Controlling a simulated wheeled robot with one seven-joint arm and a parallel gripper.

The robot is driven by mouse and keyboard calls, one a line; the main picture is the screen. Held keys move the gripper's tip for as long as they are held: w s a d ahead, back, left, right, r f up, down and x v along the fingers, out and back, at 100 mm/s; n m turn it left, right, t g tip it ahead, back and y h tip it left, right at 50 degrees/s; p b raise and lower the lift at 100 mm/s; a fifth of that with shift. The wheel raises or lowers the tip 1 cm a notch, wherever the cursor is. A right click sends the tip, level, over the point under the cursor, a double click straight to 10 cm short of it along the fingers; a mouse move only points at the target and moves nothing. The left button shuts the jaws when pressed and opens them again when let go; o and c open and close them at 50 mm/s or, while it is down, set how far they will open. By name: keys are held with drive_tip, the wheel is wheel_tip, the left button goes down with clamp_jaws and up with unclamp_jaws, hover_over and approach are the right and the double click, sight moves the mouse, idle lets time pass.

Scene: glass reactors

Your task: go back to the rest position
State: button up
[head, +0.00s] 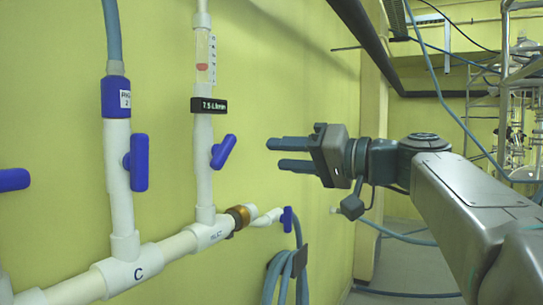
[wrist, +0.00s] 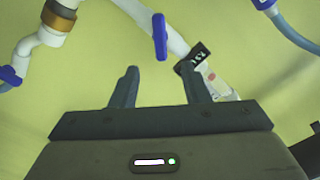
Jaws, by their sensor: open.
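My gripper (head: 290,154) is in the middle of the head view, at the end of my arm, which reaches in from the right. Its two fingers are apart with nothing between them, and they point left toward the pipework. In the wrist view the two fingers (wrist: 158,85) also stand apart and empty. The nearest valve handle, a blue lever (head: 222,152), is on the white vertical pipe to the left of the fingertips, with a visible gap. The same lever shows in the wrist view (wrist: 160,36) beyond the fingers, apart from them.
A flowmeter (head: 205,60) with a black label stands above the lever. Another blue lever (head: 137,163) sits on the pipe further left. A small blue valve (head: 287,219) and a coiled hose (head: 285,275) are below my gripper. A metal frame with glassware (head: 520,130) stands at the right.

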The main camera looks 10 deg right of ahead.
drive_tip(key=s+a+f+m+g+h+p, duration=0.1)
drive_tip(key=s+f+g+h, duration=0.15)
drive_tip(key=f, duration=0.75)
drive_tip(key=s+a+f+m+g+h+p, duration=0.15)
drive_tip(key=f+h, duration=0.25)
drive_tip(key=f, duration=0.6)
drive_tip(key=s+d+f+g+h, duration=0.2)
drive_tip(key=s+f, duration=0.4)
drive_tip(key=f, duration=0.4)
drive_tip(key=s+d+f+g+h+p, duration=0.1)
drive_tip(key=s+d+f+h, duration=0.4)
drive_tip(key=f, duration=0.5)
drive_tip(key=shift+s+n+g+h, duration=0.35)
drive_tip(key=shift+s+g, duration=0.25)
drive_tip(key=shift+s, duration=0.15)
